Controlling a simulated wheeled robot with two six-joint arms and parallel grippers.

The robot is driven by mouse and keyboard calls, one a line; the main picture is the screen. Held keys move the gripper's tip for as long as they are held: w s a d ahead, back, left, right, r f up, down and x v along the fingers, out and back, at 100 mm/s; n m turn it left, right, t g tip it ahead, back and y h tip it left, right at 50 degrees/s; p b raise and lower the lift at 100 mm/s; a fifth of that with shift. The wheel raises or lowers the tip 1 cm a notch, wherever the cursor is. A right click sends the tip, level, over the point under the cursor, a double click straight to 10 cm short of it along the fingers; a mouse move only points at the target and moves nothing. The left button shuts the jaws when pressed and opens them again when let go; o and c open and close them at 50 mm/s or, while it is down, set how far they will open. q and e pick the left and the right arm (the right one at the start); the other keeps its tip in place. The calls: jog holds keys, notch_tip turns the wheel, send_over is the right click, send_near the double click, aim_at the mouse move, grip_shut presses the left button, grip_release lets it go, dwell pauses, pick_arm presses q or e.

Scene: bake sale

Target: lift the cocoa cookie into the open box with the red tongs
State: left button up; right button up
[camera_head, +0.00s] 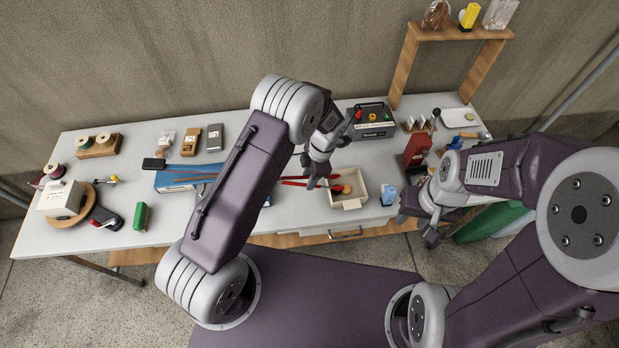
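The red tongs (293,181) lie roughly level, with their tips (337,188) over the left part of the open box (350,203). My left gripper (318,183) is around the middle of the tongs and appears shut on them. The open box is pale, stands near the table's front edge and has low walls. A small round brownish thing (346,189) shows inside it by the tong tips; it may be the cocoa cookie, but it is too small to be sure. My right gripper (432,237) hangs at the front edge, right of the box, apart from the tongs; its finger opening is unclear.
A blue-and-white carton (388,194) stands just right of the box. A red box (416,149) is farther right. A dark grey case (372,121) stands behind. A blue flat box (175,180) is left, partly behind my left arm.

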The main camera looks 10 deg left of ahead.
pick_arm(q)
jog(key=a+p+v, duration=0.1)
jog(key=p+v, duration=0.3)
jog(key=v, duration=0.4)
jog(key=shift+s+a+r+p, duration=0.3)
jog(key=shift+s+r+p, duration=0.1)
jog(key=shift+r, duration=0.1)
